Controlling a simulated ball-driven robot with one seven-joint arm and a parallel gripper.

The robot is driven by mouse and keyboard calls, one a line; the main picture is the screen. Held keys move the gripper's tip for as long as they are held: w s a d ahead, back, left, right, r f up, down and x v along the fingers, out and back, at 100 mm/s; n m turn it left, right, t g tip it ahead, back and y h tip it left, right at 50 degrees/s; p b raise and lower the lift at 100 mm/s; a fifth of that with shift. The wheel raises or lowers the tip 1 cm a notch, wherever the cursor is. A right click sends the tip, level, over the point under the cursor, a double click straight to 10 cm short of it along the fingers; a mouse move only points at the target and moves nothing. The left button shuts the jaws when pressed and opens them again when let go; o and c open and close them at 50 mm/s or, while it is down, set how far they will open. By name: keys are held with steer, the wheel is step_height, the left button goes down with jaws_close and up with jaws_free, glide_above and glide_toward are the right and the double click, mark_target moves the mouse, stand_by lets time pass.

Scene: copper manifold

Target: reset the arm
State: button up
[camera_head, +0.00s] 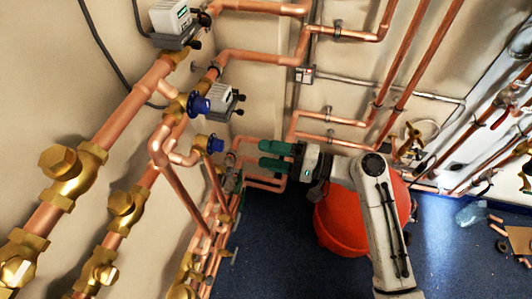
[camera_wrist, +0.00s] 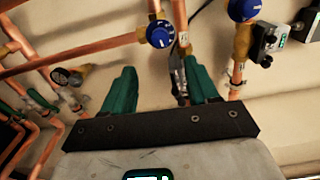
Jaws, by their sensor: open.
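My gripper (camera_head: 272,155) has green fingers and points left toward the copper pipework in the head view. In the wrist view my gripper (camera_wrist: 163,88) shows its two green fingers spread apart with nothing between them. A copper pipe with a blue dial valve (camera_wrist: 160,34) is beyond the fingers. My arm reaches up from the lower right of the head view.
Large copper pipes with brass fittings (camera_head: 68,170) run along the left wall, with blue valve knobs (camera_head: 198,104) and grey actuator boxes (camera_head: 226,98). A red tub (camera_head: 334,228) stands on the blue floor (camera_head: 275,262) below my arm. Pipe scraps lie at right.

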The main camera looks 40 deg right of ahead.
stand_by(0.4)
steer(key=s+a+f+n+g+h, duration=0.35)
steer(key=s+f+n+g, duration=0.35)
steer(key=f, duration=0.4)
steer(key=s+d+f+n+g+h, duration=0.1)
steer(key=s+d+n+g+h, duration=0.1)
steer(key=s, duration=0.5)
steer(key=s+d+n+g+h, duration=0.1)
steer(key=s+d+g+h, duration=0.1)
steer(key=s+g+h, duration=0.2)
steer(key=shift+s+d+f+n+g+h, duration=0.35)
steer(key=shift+s+h, duration=0.3)
steer(key=shift+s, duration=0.9)
steer(key=shift+f, duration=0.1)
